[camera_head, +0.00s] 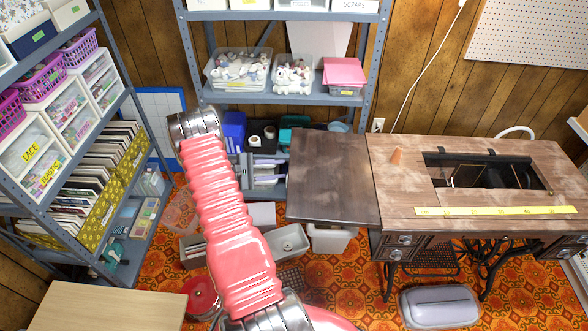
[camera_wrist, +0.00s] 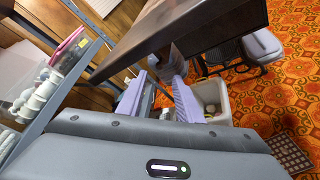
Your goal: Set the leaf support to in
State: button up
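The sewing table's dark wooden leaf (camera_head: 332,185) is raised, about level with the tabletop at its left end. In the wrist view, the leaf (camera_wrist: 190,22) crosses the top, seen from its edge and below. The leaf support is not clearly seen; a dark, blurred part under the leaf (camera_wrist: 178,62) may belong to it, and its position cannot be told. My gripper (camera_head: 268,170) is just left of the leaf. Its two lilac fingers are apart with nothing between them, and the wrist view shows the gripper (camera_wrist: 160,97) below the leaf's edge.
The wooden sewing table (camera_head: 400,205) has an open machine well and a yellow ruler (camera_head: 495,211). A white bin (camera_head: 330,238) stands under the leaf. Metal shelves (camera_head: 280,100) stand behind, with another shelf unit at left. A grey case (camera_head: 440,306) lies on the patterned floor.

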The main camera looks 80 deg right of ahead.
jog(key=x, duration=0.7)
jog(key=shift+d, duration=0.15)
jog(key=shift+c, duration=0.4)
grip_shut()
